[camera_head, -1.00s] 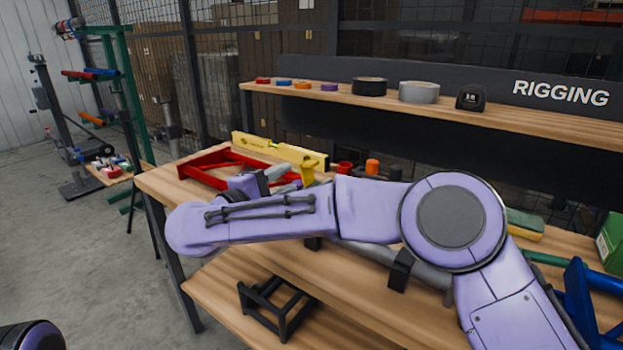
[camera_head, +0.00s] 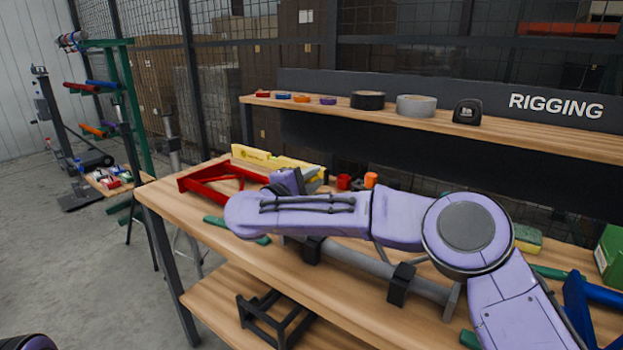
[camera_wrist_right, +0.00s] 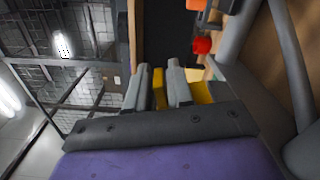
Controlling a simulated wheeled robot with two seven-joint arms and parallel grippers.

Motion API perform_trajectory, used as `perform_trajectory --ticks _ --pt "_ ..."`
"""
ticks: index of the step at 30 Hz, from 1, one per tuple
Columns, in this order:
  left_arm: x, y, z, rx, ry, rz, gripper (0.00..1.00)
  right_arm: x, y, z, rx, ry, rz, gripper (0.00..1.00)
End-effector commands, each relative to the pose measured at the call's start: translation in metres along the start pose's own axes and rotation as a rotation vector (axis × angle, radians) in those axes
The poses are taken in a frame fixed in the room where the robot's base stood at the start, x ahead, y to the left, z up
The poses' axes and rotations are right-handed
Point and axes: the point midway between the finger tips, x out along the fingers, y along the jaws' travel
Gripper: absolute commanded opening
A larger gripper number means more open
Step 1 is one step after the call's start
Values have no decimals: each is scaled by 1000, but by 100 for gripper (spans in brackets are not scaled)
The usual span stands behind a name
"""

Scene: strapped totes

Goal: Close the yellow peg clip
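The yellow peg clip shows only in part in the right wrist view, as a yellow piece (camera_wrist_right: 158,88) between my fingers and probably another yellow piece (camera_wrist_right: 203,93) beside the right-hand finger. I cannot tell its lid or latch position. My right gripper (camera_wrist_right: 158,72) has its two grey fingers a little apart, with yellow in the gap; whether they press on it is unclear. In the head view my right gripper (camera_head: 308,178) is at the bench's back left, largely behind my own purple arm, which hides most of the clip's area. My left gripper is out of view.
A red frame (camera_head: 215,177) and a yellow level (camera_head: 262,157) lie left of and behind the gripper. Red (camera_head: 344,182) and orange (camera_head: 370,179) pieces stand to its right. A grey pipe (camera_head: 360,262) in black clamps lies in front. A shelf (camera_head: 440,113) runs behind.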

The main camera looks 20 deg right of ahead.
Motion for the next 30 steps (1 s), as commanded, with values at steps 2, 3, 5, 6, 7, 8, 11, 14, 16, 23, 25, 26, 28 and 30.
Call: perform_trajectory --ticks 2,3,5,6,7,8,11,14,16,23,25,26,28,30 --pt "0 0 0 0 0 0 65 0 0 0 0 0 0 0" --pt "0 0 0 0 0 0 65 0 0 0 0 0 0 0" --pt "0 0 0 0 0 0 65 0 0 0 0 0 0 0" --pt "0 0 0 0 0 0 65 0 0 0 -1 0 0 0" --pt "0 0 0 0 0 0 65 0 0 0 -2 0 0 0" --pt "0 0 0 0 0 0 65 0 0 0 -3 0 0 0" --pt "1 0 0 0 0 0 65 0 0 -1 -16 0 0 0" --pt "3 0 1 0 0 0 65 0 0 -3 -45 0 -1 0" --pt "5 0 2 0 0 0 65 0 0 -4 -76 0 -1 0" --pt "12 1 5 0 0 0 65 -1 3 -14 -242 0 0 0" --pt "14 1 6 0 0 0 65 -1 4 -17 -307 0 0 0" --pt "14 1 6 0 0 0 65 -1 4 -19 -335 0 -1 0" --pt "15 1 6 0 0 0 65 -1 5 -22 -403 0 1 0" --pt "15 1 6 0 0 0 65 -1 5 -26 -469 0 0 0"
